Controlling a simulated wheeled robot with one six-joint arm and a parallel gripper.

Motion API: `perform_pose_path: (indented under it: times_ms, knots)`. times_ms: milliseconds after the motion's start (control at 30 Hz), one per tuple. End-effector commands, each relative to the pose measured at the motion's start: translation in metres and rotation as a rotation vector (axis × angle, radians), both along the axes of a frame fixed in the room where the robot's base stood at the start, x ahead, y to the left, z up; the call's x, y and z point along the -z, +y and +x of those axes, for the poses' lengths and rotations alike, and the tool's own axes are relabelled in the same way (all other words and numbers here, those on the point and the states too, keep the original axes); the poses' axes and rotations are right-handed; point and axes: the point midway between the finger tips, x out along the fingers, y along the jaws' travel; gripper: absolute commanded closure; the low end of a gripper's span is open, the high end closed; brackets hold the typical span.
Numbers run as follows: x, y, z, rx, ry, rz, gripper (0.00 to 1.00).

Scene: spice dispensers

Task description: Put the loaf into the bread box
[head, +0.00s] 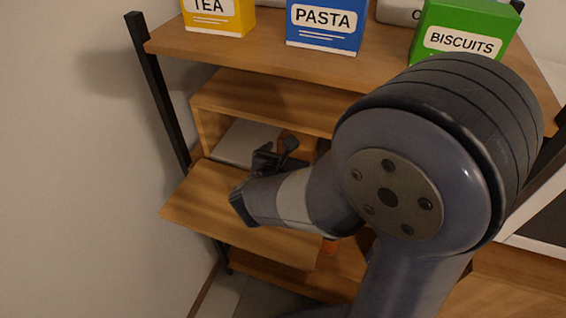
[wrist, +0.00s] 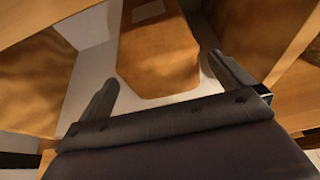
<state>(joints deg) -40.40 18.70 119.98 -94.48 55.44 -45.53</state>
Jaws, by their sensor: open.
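The loaf (wrist: 160,55) is a brown block lying on the white floor inside the wooden bread box. In the head view only a small brown part of it (head: 297,143) shows behind my gripper. The bread box (head: 265,97) sits under the top shelf board, with its front flap (head: 225,208) folded down flat. My gripper (head: 276,155) is at the box opening, above the flap's inner edge. In the wrist view my gripper (wrist: 164,74) is open, with one finger on each side of the loaf's near end. I cannot tell whether the fingers touch it.
A yellow tea box (head: 217,14), a blue pasta box (head: 325,22) and a green biscuits box (head: 462,35) stand on the shelf (head: 250,52) above. A black shelf post (head: 158,90) rises at the left. My arm hides the right side.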

Motion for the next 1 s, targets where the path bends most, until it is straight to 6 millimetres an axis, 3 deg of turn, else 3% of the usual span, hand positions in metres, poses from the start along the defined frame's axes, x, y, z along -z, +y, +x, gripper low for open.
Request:
perform_pose_path:
  times_ms: [200,400,1000]
  knots:
    - [-0.018,0.016,-0.035,-0.005,0.0,0.001,0.0]
    - [-0.027,0.024,-0.057,-0.003,-0.002,0.002,0.0]
    - [-0.03,0.027,-0.067,0.001,0.001,0.0,0.0]
